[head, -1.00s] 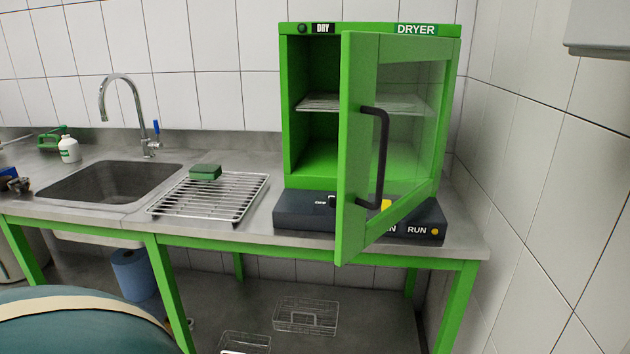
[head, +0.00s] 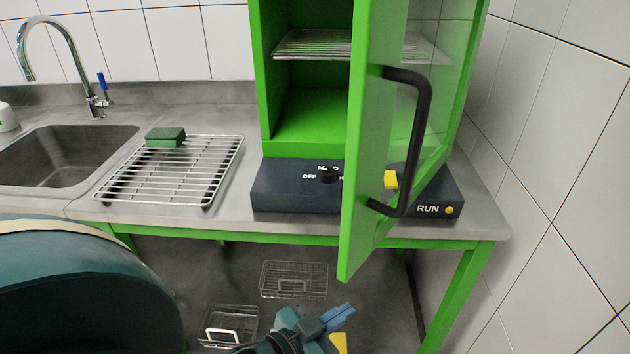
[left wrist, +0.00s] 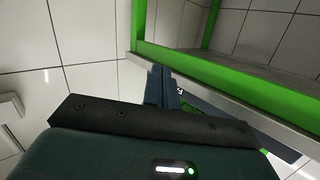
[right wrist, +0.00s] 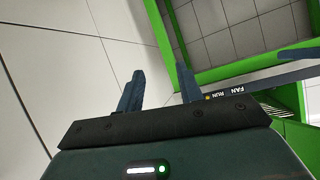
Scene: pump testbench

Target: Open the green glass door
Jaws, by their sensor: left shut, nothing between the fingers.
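The green-framed glass door (head: 372,150) of the dryer stands partly open, swung out toward me. Its black bar handle (head: 423,125) faces right, and no gripper touches it. The green dryer cabinet (head: 262,80) shows an empty wire shelf inside. My left gripper (head: 345,314) is low in front of the bench, below the door's lower edge; its blue fingers are together and empty, as the left wrist view (left wrist: 160,78) also shows. My right gripper (right wrist: 158,80) is seen only in the right wrist view, with its fingers apart and nothing between them.
A dark control box (head: 285,190) sits under the cabinet. A wire drying rack (head: 185,172) with a green sponge (head: 166,137) and a sink (head: 65,155) lie left. Wire baskets (head: 293,280) are below the bench. A tiled wall (head: 560,150) bounds the right.

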